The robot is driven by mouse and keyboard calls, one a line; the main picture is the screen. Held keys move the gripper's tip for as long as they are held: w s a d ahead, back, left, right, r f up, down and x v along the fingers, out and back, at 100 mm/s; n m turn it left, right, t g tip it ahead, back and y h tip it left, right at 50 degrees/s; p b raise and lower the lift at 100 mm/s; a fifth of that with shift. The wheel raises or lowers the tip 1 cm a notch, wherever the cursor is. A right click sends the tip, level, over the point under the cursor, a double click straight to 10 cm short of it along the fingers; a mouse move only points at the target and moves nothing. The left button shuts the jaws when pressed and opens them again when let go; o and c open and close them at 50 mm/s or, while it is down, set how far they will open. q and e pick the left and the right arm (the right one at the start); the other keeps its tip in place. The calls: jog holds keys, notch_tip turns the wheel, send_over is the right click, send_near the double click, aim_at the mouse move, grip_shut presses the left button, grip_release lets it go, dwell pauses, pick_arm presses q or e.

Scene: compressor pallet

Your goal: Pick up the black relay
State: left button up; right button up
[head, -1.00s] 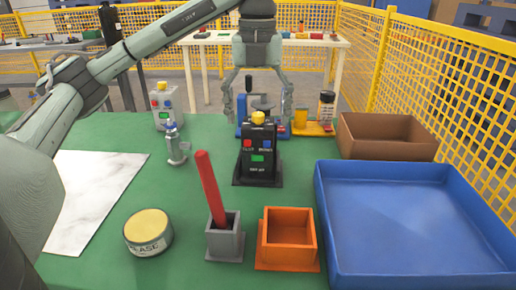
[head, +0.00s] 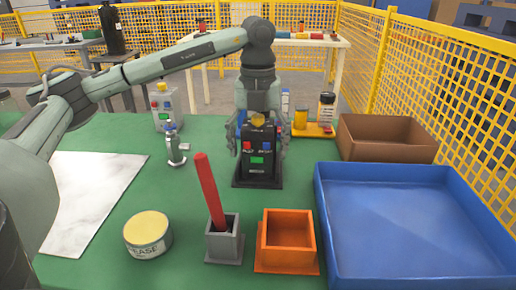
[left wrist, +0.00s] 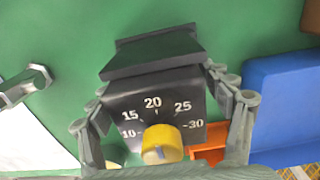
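The black relay (head: 259,163) stands upright on a dark base near the middle of the green table. Its front has a red and a blue terminal and a green label. In the left wrist view its top (left wrist: 150,105) shows a dial marked 10 to 30 and a yellow knob (left wrist: 162,143). My left gripper (head: 259,148) points down over the relay, with one open finger on each side of it. In the left wrist view the fingers (left wrist: 158,90) flank the relay closely; I cannot tell whether they touch it. My right gripper is not in view.
In front stand a grey holder (head: 224,245) with a red rod (head: 210,190), an orange bin (head: 287,262) and a grease tin (head: 148,234). A blue tray (head: 405,220) and brown box (head: 388,150) are at right. A metal fitting (head: 174,148) stands left of the relay.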

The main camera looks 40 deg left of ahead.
pick_arm(q)
jog(key=c, duration=1.4)
jog(key=shift+r, duration=0.1)
